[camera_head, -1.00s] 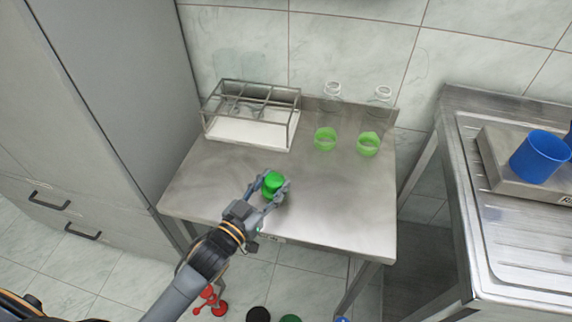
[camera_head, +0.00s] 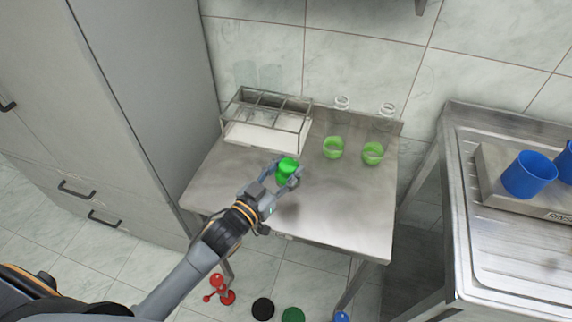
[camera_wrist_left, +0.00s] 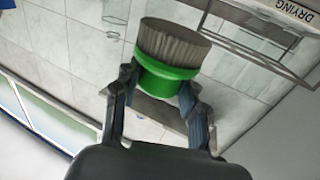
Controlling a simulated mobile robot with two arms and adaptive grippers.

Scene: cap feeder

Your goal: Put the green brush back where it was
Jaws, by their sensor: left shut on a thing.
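The green brush (camera_head: 287,169) is held by my left gripper (camera_head: 286,176) over the steel table (camera_head: 330,215) in the head view. In the left wrist view the brush (camera_wrist_left: 168,82) shows a round green body with grey-brown bristles, gripped between the two fingers of the left gripper (camera_wrist_left: 158,95). The head view does not show clearly how high it is above the table. A wire rack (camera_head: 306,127) with a white base stands behind it at the back left of the table. My right gripper is not in view.
Two clear flasks with green liquid (camera_head: 333,148) (camera_head: 373,153) stand at the table's back right. Blue cups (camera_head: 529,175) stand on a device on the right-hand counter (camera_head: 500,240). A tall grey cabinet (camera_head: 110,110) is at left. The table's front right is clear.

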